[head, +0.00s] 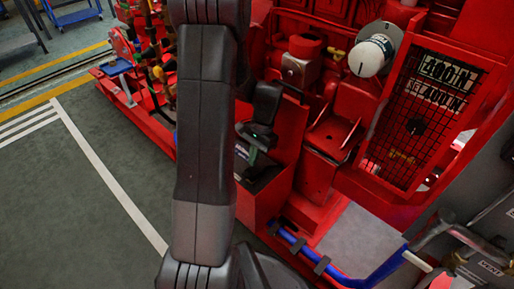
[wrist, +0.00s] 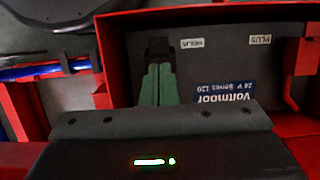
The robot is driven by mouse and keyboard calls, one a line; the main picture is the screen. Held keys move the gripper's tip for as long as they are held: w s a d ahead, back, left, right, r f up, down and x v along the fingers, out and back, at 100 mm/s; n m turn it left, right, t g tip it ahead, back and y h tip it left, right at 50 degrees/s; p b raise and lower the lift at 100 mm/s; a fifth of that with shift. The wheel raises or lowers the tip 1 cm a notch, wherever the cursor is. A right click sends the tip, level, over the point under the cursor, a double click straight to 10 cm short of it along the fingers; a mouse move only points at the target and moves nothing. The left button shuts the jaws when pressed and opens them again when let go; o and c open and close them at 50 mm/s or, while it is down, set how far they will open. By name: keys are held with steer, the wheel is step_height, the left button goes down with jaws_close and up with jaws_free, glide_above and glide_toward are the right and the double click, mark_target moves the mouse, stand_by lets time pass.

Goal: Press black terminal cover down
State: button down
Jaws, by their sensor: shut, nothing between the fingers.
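The black terminal cover (wrist: 158,47) is a small dark block near the far edge of the dark battery top (wrist: 225,70) in the wrist view, left of a small white label. My gripper (wrist: 158,68) has its two green fingers together with nothing between them. The fingertips lie right at the cover's near side in the picture; I cannot tell whether they touch it. I cannot tell whether the cover is raised or flat. In the head view my gripper (head: 252,156) points down over the battery (head: 262,177), and the cover cannot be made out there.
The battery sits in a red tray (wrist: 118,50) with raised walls close around my gripper. A blue hose (head: 299,245) runs to the right of it. A red mesh guard (head: 415,125) and a white cylinder (head: 371,56) stand behind. Green floor (head: 75,215) is clear at left.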

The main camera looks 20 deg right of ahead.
mark_target(250, 170)
steer(key=shift+x, duration=1)
steer(key=shift+b, duration=0.3)
steer(key=shift+s+a+f+t+h+b, duration=0.2)
steer(key=shift+a+f+t+h+b, duration=0.1)
steer(key=shift+a+h, duration=0.25)
steer(key=shift+s+a+f+t+h+b, duration=0.15)
steer(key=shift+s+a+f+t+h, duration=0.15)
steer(key=shift+h, duration=0.35)
steer(key=shift+a+f, duration=0.2)
steer(key=shift+a, duration=0.15)
steer(key=shift+w+d+r+p, duration=0.25)
steer(key=shift+d+r+p, duration=0.1)
steer(key=shift+d+p, duration=0.3)
step_height(250, 170, up, 14)
steer(key=p, duration=0.7)
